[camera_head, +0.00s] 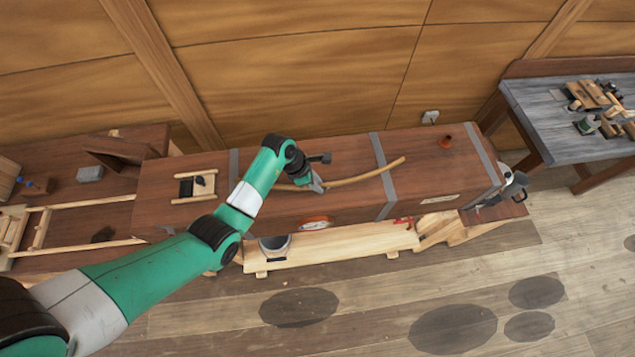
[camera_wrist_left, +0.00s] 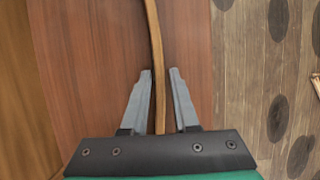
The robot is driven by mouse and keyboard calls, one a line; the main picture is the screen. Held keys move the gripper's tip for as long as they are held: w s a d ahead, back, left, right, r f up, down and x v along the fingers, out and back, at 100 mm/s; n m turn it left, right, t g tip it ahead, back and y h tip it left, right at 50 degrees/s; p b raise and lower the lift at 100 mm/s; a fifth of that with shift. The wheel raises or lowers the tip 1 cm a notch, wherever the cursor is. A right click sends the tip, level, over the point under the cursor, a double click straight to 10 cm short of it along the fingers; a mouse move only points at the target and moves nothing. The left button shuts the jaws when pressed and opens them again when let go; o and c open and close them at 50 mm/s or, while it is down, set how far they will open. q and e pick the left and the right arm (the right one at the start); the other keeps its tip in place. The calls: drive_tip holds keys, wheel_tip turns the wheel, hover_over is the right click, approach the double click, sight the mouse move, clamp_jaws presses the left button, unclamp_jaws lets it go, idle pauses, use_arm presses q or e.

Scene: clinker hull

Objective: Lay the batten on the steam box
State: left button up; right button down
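The batten (camera_head: 362,177) is a thin, slightly curved light-wood strip. It appears to lie along the top of the steam box (camera_head: 240,211), a long brown wooden box with grey metal straps. My left gripper (camera_head: 317,184) is low over the box at the batten's left part. In the left wrist view the batten (camera_wrist_left: 156,55) passes between the two grey fingertips of the gripper (camera_wrist_left: 160,75), with a gap on each side, so the gripper is open around it. The batten's near end is hidden behind the gripper body. My right gripper is not in view.
A pale wooden bench (camera_head: 340,244) stands in front. A grey-topped table (camera_head: 555,115) with tools is at the right. A kettle-like vessel (camera_head: 514,185) sits at the box's right end.

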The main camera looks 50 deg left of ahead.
use_arm(q)
drive_tip(key=shift+o, duration=0.8)
drive_tip(key=shift+r, duration=0.25)
drive_tip(key=p+v, duration=0.1)
drive_tip(key=v, duration=1)
drive_tip(key=shift+r, duration=0.4)
drive_tip(key=shift+a, duration=0.1)
